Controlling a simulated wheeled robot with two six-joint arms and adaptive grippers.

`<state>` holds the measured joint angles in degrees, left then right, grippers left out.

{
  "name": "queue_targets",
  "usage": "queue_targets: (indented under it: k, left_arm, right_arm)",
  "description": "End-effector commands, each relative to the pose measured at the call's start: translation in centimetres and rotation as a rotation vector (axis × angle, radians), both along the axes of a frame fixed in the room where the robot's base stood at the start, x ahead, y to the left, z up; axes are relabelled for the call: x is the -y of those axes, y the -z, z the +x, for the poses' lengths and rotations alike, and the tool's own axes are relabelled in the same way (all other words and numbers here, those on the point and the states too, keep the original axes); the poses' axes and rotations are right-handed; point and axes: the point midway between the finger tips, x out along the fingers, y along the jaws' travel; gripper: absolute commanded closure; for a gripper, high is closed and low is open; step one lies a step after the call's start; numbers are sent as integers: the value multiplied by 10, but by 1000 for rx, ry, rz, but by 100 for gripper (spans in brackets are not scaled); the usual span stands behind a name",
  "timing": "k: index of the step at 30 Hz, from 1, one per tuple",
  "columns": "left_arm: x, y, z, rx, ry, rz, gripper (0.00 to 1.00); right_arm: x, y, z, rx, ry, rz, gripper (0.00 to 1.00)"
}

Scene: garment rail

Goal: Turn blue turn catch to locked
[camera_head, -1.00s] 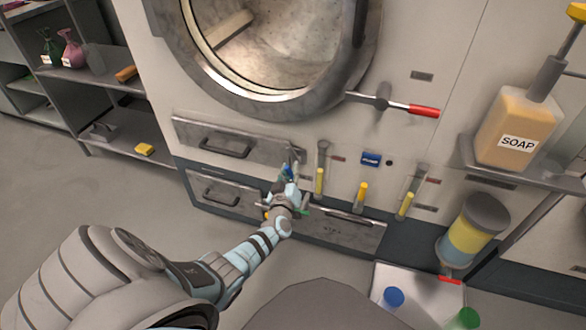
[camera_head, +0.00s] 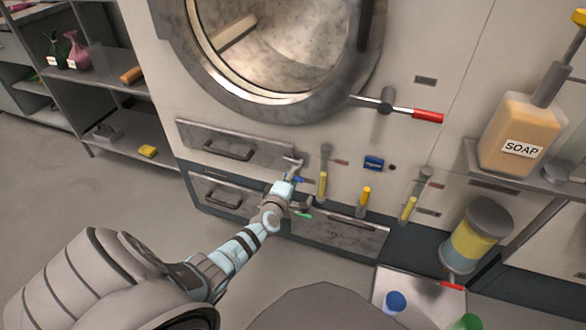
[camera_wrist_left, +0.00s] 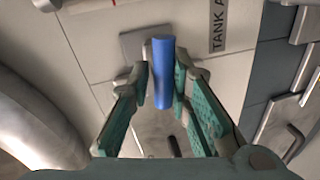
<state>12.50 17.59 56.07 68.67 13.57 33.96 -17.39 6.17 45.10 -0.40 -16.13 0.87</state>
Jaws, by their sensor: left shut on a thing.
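The blue turn catch is a blue cylindrical handle (camera_wrist_left: 163,75) on a grey mount against the machine's pale front panel. In the left wrist view it lies between the two green-padded fingers of my left gripper (camera_wrist_left: 162,92), which is shut on it. In the head view, only a small blue part (camera_head: 299,181) shows beside my left gripper (camera_head: 294,177), just right of the upper drawer. The gripper hides most of the catch there. A "TANK A" label (camera_wrist_left: 218,22) is right of the handle in the wrist view. My right gripper is not in view.
Yellow-handled levers (camera_head: 322,186) stand close right of my gripper. Drawers with dark handles (camera_head: 229,150) lie to its left. A red-handled door lever (camera_head: 427,117) and a soap bottle (camera_head: 520,140) are higher right. Open floor lies to the left.

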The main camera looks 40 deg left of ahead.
Motion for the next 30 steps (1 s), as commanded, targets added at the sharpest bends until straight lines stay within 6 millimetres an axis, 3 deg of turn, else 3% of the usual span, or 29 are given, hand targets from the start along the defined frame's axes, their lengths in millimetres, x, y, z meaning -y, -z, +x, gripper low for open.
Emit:
queue_targets:
  k: [10, 25, 26, 29, 30]
  left_arm:
    - [1, 8, -3, 33, 1, -136, 100]
    - [3, 9, -3, 37, 5, -159, 100]
    - [3, 9, -3, 37, 5, -159, 80]
    - [2, 8, -3, 38, 4, -159, 65]
    - [2, 7, -2, 39, 4, -157, 65]
  right_arm:
    - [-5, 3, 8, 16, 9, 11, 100]
    - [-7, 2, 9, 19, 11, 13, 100]
    - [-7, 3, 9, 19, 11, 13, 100]
    - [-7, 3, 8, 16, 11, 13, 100]
    - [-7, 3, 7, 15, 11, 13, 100]
